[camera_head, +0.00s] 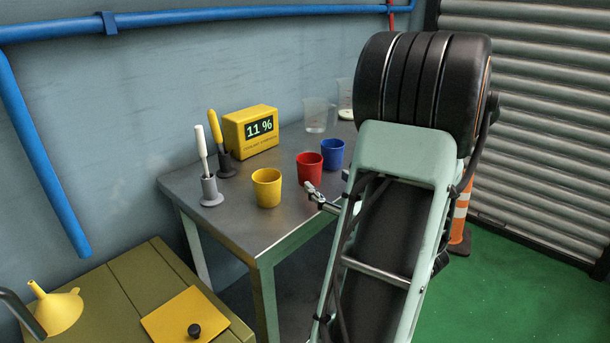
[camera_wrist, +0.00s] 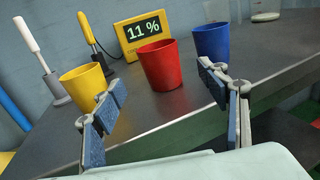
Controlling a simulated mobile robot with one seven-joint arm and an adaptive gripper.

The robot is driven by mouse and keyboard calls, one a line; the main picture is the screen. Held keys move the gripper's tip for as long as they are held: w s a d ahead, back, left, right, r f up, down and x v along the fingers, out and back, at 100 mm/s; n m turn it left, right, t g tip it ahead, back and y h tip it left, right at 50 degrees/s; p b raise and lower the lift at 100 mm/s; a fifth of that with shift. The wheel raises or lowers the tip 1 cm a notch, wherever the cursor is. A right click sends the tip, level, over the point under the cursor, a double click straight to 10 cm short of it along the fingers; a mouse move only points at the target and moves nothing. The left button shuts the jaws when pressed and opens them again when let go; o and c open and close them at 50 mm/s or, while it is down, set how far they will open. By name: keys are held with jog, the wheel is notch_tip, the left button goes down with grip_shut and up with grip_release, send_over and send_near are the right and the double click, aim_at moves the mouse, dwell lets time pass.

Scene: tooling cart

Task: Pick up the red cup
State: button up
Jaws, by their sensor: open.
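The red cup (camera_head: 309,168) stands upright on the grey metal table (camera_head: 262,228), between the yellow cup (camera_head: 267,188) on its left and the blue cup (camera_head: 333,154) on its right. In the wrist view the red cup (camera_wrist: 160,65) stands ahead of my gripper (camera_wrist: 166,92), in the gap between the two fingers. The fingers are spread wide and empty, apart from the red cup. The left finger overlaps the yellow cup (camera_wrist: 84,87) in the picture, and the right finger is in front of the blue cup (camera_wrist: 212,41). In the head view my arm hides most of the gripper.
A yellow display box (camera_head: 250,131) reading 11 % stands behind the cups. A white-handled tool (camera_head: 203,150) and a yellow-handled tool (camera_head: 215,130) stand in holders at the left. A clear beaker (camera_head: 319,116) is at the back. A yellow funnel (camera_head: 57,310) sits on a lower surface.

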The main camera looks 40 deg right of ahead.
aim_at(316, 168)
jog(key=x, duration=0.3)
jog(key=b+x, duration=0.1)
jog(key=x, duration=0.2)
jog(key=b+x, duration=0.1)
jog(key=x, duration=0.2)
jog(key=shift+w+d+r, duration=0.15)
jog(key=shift+w+r, duration=0.2)
jog(key=c, duration=1.3)
jog(key=shift+o, duration=0.2)
jog(key=shift+r, duration=0.15)
